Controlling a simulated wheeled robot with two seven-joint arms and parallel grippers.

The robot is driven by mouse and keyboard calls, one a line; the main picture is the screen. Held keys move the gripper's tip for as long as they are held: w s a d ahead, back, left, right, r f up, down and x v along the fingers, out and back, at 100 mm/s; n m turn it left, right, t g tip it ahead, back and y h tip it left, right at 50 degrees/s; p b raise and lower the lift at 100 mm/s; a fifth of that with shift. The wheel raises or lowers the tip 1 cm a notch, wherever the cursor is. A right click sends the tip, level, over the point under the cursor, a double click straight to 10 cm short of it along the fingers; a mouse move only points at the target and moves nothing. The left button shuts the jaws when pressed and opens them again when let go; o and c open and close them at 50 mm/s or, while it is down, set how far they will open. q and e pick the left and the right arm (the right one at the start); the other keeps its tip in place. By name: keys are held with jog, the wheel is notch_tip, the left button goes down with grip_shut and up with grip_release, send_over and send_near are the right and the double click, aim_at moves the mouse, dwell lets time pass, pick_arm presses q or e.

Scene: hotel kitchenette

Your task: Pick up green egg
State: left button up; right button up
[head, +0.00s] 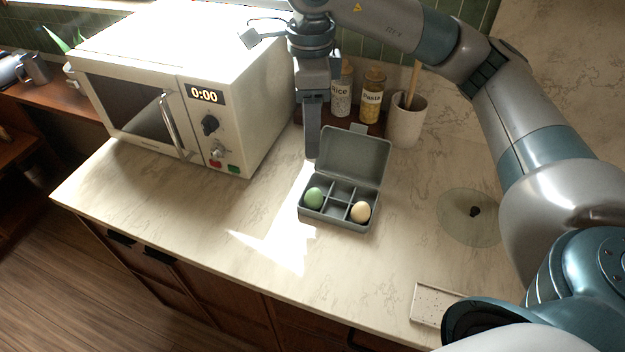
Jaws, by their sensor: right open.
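The green egg (314,197) sits in the front left compartment of a grey egg box (330,221) on the counter. The box lid (354,156) is open and tilted back. A cream egg (360,211) sits in the front right compartment; the other compartments in view look empty. My right gripper (312,148) is open and points down, behind and above the left side of the box. It appears apart from the green egg and holds nothing visible. One finger largely hides the other. My left gripper is not in view.
A white microwave (218,128) stands to the left. Behind the box are a rice jar (341,98), a pasta jar (372,100) and a utensil crock (405,125). A round glass lid (468,220) and a small tray (430,303) lie right.

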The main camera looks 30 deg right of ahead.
jog(key=p, duration=0.4)
send_over(314, 190)
jog(key=f, duration=1.1)
jog(key=shift+a+f, duration=0.2)
jog(key=shift+a, duration=0.1)
jog(key=shift+f, duration=0.3)
jog(key=shift+d+f+p, duration=0.1)
jog(key=shift+f+p, duration=0.4)
jog(key=shift+p, duration=0.2)
jog(key=f+p, duration=0.2)
jog(key=f, duration=0.1)
jog(key=shift+d+f, duration=0.2)
jog(key=shift+f, duration=0.4)
